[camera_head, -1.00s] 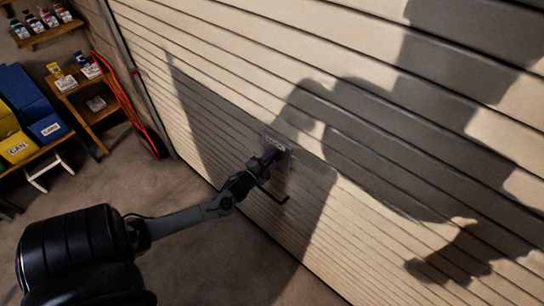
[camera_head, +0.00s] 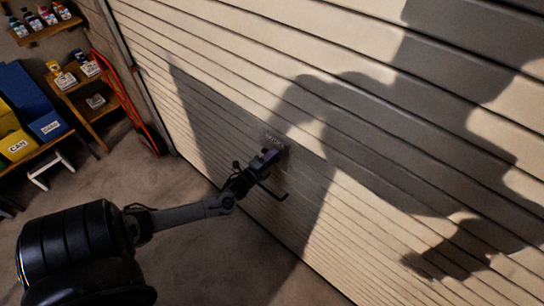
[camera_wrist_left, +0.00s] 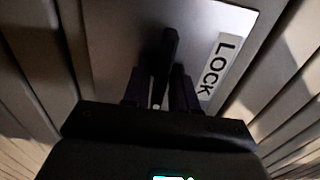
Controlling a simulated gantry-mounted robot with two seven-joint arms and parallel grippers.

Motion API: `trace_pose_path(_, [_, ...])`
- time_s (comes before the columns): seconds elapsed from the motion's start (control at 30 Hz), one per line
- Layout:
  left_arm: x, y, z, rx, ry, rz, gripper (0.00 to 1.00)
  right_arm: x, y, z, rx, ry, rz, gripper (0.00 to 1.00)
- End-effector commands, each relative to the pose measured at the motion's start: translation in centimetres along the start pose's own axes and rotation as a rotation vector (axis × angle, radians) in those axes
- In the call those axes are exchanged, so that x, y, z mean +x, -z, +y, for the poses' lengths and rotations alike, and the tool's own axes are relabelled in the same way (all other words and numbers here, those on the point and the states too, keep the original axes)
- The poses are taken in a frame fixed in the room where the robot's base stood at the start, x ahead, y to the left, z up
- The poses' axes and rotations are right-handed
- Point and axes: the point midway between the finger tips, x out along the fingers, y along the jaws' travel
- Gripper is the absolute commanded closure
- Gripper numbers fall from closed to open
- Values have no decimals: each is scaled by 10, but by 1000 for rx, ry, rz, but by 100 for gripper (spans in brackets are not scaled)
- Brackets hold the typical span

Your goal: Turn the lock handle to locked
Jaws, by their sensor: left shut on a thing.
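A grey metal lock plate (camera_head: 276,139) is fixed on the ribbed garage door, in shadow. In the left wrist view the plate (camera_wrist_left: 112,32) carries a white LOCK label (camera_wrist_left: 217,66). A dark bar-like lock handle (camera_wrist_left: 170,46) stands in front of the plate, left of the label. My left gripper (camera_wrist_left: 161,92) is shut on the handle, with a finger on either side of it. In the head view my left gripper (camera_head: 268,157) is at the plate and hides the handle's grip. My right gripper is not in view.
The large ribbed garage door (camera_head: 350,120) fills the right, with broad shadows across it. At the left are a blue bin (camera_head: 32,105), a yellow bin (camera_head: 15,142) and a red hand truck (camera_head: 128,105). The concrete floor (camera_head: 130,175) before the door is clear.

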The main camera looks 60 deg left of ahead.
Motion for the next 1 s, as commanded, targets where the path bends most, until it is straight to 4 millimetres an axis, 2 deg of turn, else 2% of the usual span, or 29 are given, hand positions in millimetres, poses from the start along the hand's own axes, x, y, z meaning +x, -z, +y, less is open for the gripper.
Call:
trace_pose_path(0.27, [0,1,-1,0,2,2,100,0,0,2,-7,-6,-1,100])
trace_pose_path(0.3, [0,1,-1,0,2,2,70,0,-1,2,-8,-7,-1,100])
trace_pose_path(0.37, [0,0,-1,0,1,2,62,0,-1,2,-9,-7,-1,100])
trace_pose_path(0.73, [-3,0,0,0,-1,0,62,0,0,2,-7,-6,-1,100])
trace_pose_path(0.87, [-14,0,1,0,-1,0,62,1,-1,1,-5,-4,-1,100])
trace_pose_path(1.0, [-35,0,2,0,-3,2,62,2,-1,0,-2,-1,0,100])
